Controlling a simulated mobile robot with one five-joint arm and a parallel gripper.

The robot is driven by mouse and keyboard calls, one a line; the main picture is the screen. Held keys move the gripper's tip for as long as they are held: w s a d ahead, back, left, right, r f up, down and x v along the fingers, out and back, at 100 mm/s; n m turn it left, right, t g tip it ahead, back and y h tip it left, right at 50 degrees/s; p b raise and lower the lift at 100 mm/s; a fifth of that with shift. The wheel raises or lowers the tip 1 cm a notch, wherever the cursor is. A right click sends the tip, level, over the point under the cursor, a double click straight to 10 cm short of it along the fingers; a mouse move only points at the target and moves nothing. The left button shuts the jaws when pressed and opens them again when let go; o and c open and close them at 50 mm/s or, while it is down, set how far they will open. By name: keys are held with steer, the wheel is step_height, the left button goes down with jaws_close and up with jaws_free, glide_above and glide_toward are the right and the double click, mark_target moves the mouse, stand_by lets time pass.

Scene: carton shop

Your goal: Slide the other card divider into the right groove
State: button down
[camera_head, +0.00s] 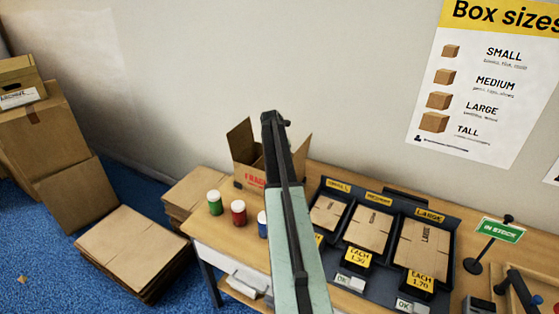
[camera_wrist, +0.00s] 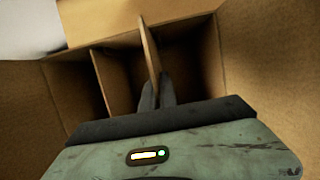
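An open carton (camera_head: 250,182) marked in red stands at the back left of the table. My arm covers its right part in the head view. The wrist view looks down into the carton, between its brown walls (camera_wrist: 265,60). One card divider (camera_wrist: 101,80) stands upright across the inside, left of the middle. The other card divider (camera_wrist: 149,47) stands on edge to its right, its top above the carton's inside. My gripper (camera_wrist: 158,85) is shut on this divider, with its dark fingers on either side. The grooves and the divider's lower edge are hidden.
Green (camera_head: 214,201), red (camera_head: 238,211) and blue (camera_head: 262,222) jars stand in front of the carton. A dark display rack (camera_head: 385,240) of flat cartons is to the right. Flat cartons (camera_head: 130,248) are stacked on the floor at left.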

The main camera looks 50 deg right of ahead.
steer(key=shift+f+b, duration=2.1)
steer(key=shift+f, duration=0.4)
steer(key=shift+r, duration=0.1)
steer(key=c, duration=1.6)
jaws_free()
steer(key=p+v, duration=0.7)
steer(key=shift+a+r+p, duration=0.15)
steer(key=shift+r+p, duration=0.15)
steer(key=shift+r, duration=0.05)
